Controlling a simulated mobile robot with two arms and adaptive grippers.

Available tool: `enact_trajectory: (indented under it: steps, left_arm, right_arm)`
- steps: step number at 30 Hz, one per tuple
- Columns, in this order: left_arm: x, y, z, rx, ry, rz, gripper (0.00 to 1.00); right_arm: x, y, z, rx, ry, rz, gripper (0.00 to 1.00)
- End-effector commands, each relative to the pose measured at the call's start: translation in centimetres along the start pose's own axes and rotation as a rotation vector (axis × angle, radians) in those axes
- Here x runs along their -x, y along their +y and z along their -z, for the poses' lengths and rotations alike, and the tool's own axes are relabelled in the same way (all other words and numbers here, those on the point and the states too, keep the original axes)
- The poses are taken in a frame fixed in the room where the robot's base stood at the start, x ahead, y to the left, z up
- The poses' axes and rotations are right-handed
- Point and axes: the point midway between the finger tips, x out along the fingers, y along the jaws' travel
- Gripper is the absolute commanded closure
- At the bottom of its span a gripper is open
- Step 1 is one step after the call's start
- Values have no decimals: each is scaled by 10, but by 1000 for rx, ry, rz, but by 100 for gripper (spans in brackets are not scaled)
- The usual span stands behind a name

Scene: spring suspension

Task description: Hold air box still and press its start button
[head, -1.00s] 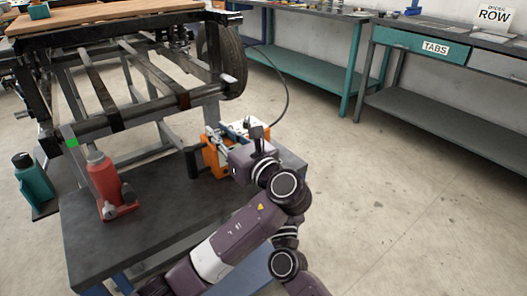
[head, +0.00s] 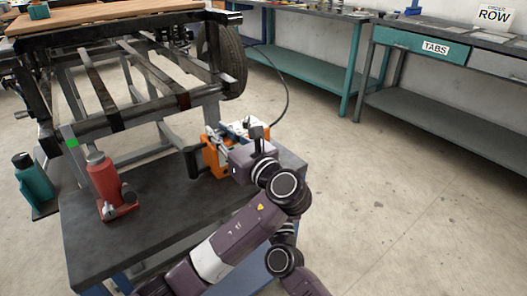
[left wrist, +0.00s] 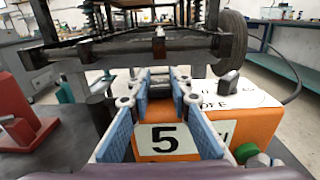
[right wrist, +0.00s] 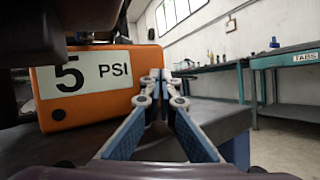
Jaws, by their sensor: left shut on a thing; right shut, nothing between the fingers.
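The air box (head: 219,158) is an orange case with a white top, standing at the right end of the dark cart top. Its "5 PSI" front label shows in the right wrist view (right wrist: 85,77). My left gripper (left wrist: 160,76) is shut on the air box, with its blue-padded fingers at the labelled side. A green round button (left wrist: 246,152) shows at the box's lower right in the left wrist view. My right gripper (right wrist: 160,76) is shut and empty, just right of the box in its wrist view. My arm hides part of the box in the head view.
A red bottle jack (head: 104,180) stands on the left of the cart top (head: 150,225). A teal bottle (head: 33,178) stands farther left. A vehicle frame with a tire (head: 233,62) rises behind. A dark hose runs behind the box. The floor to the right is clear.

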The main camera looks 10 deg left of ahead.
Motion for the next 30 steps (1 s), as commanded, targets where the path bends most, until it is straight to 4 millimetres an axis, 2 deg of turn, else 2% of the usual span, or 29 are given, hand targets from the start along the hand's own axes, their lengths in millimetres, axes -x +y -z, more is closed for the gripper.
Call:
enact_trajectory:
  steps: [30]
  left_arm:
    - [1,-1,0,1,-1,3,100]
  right_arm:
    - [-8,6,6,1,5,-4,100]
